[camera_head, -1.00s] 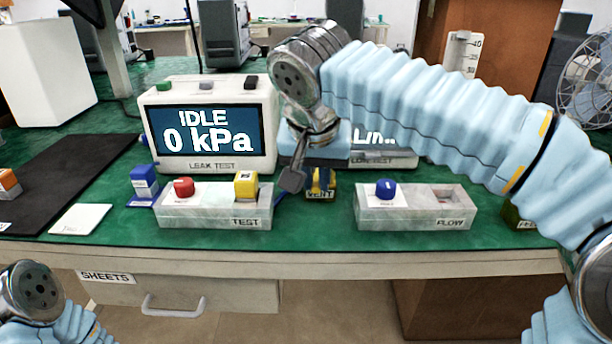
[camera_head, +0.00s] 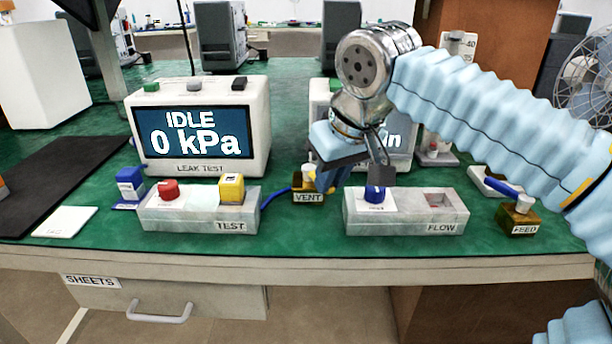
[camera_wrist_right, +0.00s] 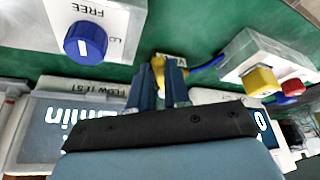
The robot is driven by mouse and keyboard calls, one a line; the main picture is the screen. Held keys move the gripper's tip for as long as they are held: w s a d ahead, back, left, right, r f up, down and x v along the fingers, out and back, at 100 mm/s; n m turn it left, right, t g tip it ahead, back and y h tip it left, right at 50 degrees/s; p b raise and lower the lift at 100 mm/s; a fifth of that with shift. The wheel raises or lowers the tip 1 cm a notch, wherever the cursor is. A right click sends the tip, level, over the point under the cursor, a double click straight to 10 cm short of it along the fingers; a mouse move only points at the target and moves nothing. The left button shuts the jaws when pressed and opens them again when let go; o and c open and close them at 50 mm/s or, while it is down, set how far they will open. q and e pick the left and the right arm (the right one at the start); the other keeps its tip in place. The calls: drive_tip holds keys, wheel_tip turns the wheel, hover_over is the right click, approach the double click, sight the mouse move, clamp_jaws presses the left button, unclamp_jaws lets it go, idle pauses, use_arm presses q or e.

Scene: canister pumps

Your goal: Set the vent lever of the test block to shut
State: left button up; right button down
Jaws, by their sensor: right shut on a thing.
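The test block (camera_head: 190,212) is a pale box labelled TEST, with a red knob (camera_head: 169,190) and a yellow knob (camera_head: 231,188). To its right stands the small brass vent valve (camera_head: 308,197), labelled VENT, with a blue hose towards the block. My right gripper (camera_head: 325,182) is down at the valve, shut on the vent lever. In the right wrist view its fingers (camera_wrist_right: 161,85) close around the valve's top, where some yellow brass (camera_wrist_right: 157,66) shows. The fingers hide the lever, so I cannot tell its setting. My left gripper is out of view.
The flow block (camera_head: 405,213) with a blue knob (camera_head: 374,194) stands close on the right, under my right wrist. The FEED valve (camera_head: 518,220) is further right. The leak-test display (camera_head: 200,130) stands behind, reading IDLE, 0 kPa.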

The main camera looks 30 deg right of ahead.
idle(0.4)
drive_tip(key=c, duration=1.1)
unclamp_jaws()
drive_tip(key=shift+p+v, duration=1.55)
drive_tip(key=shift+v, duration=5.4)
